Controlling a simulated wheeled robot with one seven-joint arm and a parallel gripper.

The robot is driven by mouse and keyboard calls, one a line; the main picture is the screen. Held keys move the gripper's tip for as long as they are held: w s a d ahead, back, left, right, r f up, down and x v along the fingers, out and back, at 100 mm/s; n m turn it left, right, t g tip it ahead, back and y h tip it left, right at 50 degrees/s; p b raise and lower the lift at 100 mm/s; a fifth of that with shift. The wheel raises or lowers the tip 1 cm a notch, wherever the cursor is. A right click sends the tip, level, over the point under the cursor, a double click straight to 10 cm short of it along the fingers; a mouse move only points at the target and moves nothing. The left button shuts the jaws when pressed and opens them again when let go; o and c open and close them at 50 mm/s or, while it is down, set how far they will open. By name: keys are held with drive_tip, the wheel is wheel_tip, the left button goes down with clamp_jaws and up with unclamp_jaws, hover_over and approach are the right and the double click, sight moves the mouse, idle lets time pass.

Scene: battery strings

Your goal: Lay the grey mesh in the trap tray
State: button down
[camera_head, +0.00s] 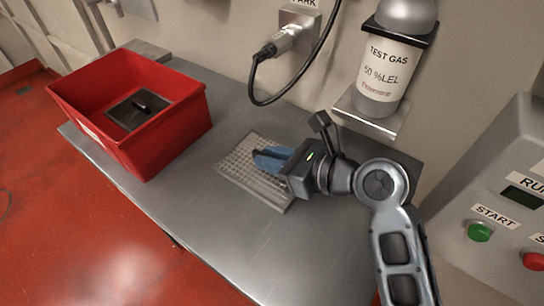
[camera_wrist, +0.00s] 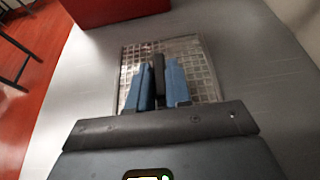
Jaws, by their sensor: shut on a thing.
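The grey mesh (camera_head: 238,169) is a flat rectangular grid on, or just above, the metal bench; I cannot tell whether it touches. It also shows in the wrist view (camera_wrist: 198,60), beyond my fingers. My gripper (camera_head: 262,158) has blue fingers and reaches over the mesh from the right. In the wrist view my gripper (camera_wrist: 159,75) is shut on a dark upright grip (camera_wrist: 158,66) above the middle of the mesh. The join between grip and mesh is hidden. No tray is labelled; the red open box (camera_head: 176,137) at left holds a dark square piece (camera_head: 128,117) with a black grip.
The grey bench (camera_head: 225,233) is clear in front of the mesh and between it and the red box. A test gas bottle (camera_head: 384,73) stands on a wall bracket behind my arm. A cable (camera_head: 256,85) loops from a wall plug. A button panel (camera_head: 500,250) is at right.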

drive_tip(key=c, duration=1)
unclamp_jaws()
drive_tip(key=shift+c, duration=0.2)
